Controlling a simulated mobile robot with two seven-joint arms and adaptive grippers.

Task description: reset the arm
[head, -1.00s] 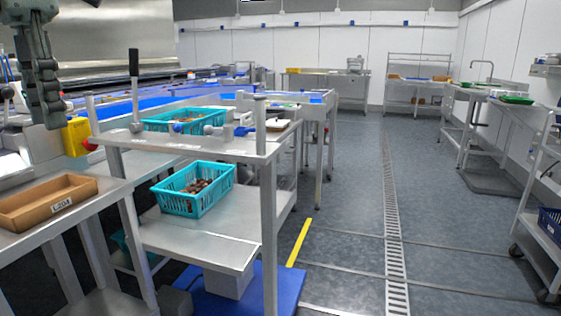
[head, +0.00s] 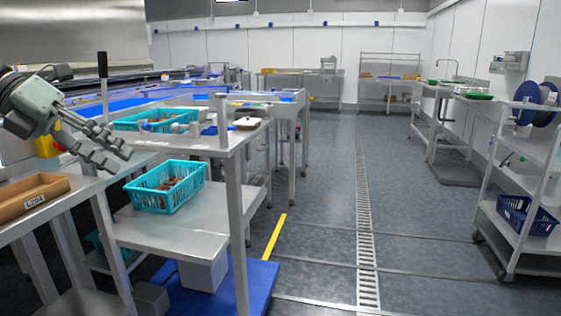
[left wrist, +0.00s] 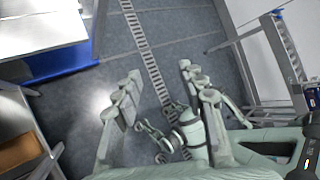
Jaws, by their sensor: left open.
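Parts of my own body show between and behind the fingers there.
A turquoise basket of dates (head: 165,187) sits on the lower shelf; another basket (head: 155,119) stands above. A brown tray (head: 30,197) lies at left. A shelf cart (head: 522,240) with a blue crate (head: 528,214) stands at right. The floor between (head: 320,210) is clear.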

